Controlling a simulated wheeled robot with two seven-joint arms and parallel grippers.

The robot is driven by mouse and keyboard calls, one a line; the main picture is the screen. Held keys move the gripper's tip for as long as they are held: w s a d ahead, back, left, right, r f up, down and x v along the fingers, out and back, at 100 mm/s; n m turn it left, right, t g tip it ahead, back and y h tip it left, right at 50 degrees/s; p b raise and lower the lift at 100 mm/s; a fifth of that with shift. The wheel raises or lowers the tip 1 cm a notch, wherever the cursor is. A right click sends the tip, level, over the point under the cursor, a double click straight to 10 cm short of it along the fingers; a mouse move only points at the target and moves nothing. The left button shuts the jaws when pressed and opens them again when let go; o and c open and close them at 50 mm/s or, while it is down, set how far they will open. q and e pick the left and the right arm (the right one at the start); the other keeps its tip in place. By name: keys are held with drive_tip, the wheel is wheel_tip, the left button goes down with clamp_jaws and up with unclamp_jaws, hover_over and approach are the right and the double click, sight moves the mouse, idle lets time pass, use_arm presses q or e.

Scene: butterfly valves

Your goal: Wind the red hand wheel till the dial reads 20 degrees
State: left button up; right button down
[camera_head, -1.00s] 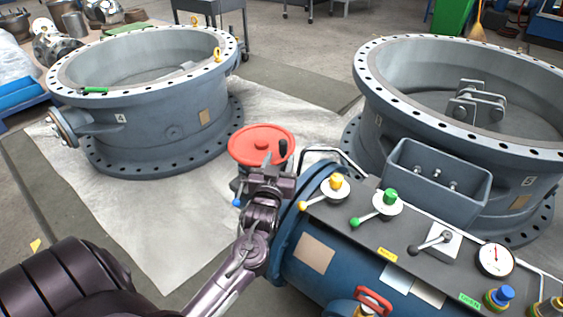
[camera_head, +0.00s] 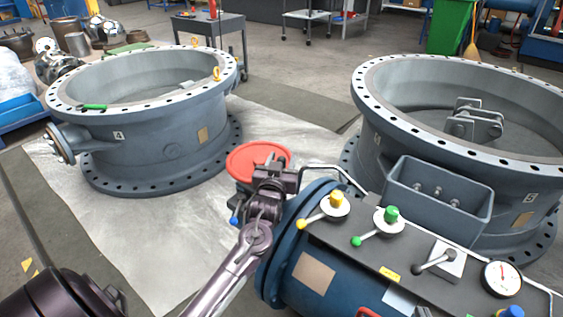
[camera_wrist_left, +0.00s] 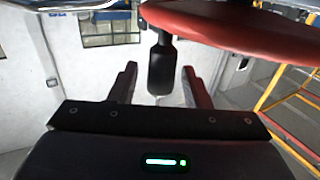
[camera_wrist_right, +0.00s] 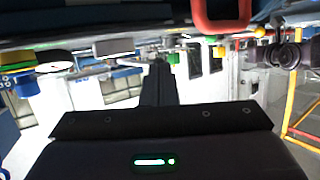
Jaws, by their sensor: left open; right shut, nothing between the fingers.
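The red hand wheel (camera_head: 248,160) sits at the left end of the blue actuator body; in the left wrist view its red rim (camera_wrist_left: 245,28) crosses the top. Its black handle (camera_wrist_left: 161,68) hangs between the two fingers of my left gripper (camera_wrist_left: 157,82), which is open around it and not closed on it. In the head view my left gripper (camera_head: 277,172) covers the wheel's right side and hides the handle. The round white dial (camera_head: 502,279) has a red needle; its figures are too small to read. My right gripper (camera_wrist_right: 160,75) is shut and empty, outside the head view.
The blue actuator body (camera_head: 335,270) carries a panel with a yellow knob (camera_head: 337,198), a green knob (camera_head: 391,214) and a lever (camera_head: 435,262). Large grey valve bodies stand left (camera_head: 160,150) and right (camera_head: 375,130). A red handle (camera_wrist_right: 224,18) is above my right gripper.

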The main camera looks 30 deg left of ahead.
use_arm(q)
drive_tip(key=shift+w, duration=0.1)
use_arm(e)
drive_tip(key=shift+r, duration=0.15)
use_arm(q)
clamp_jaws()
drive_tip(key=shift+w+d+r+p, duration=0.1)
drive_tip(key=shift+w+p, duration=0.45)
drive_tip(key=shift+w, duration=0.1)
use_arm(e)
drive_tip(key=s+d+f+g+h, duration=0.1)
drive_tip(key=s+f+g, duration=0.3)
drive_tip(key=f, duration=0.3)
drive_tip(key=shift+s+f, duration=0.15)
drive_tip(key=shift+s, duration=0.1)
use_arm(q)
unclamp_jaws()
use_arm(e)
drive_tip(key=shift+h, duration=0.3)
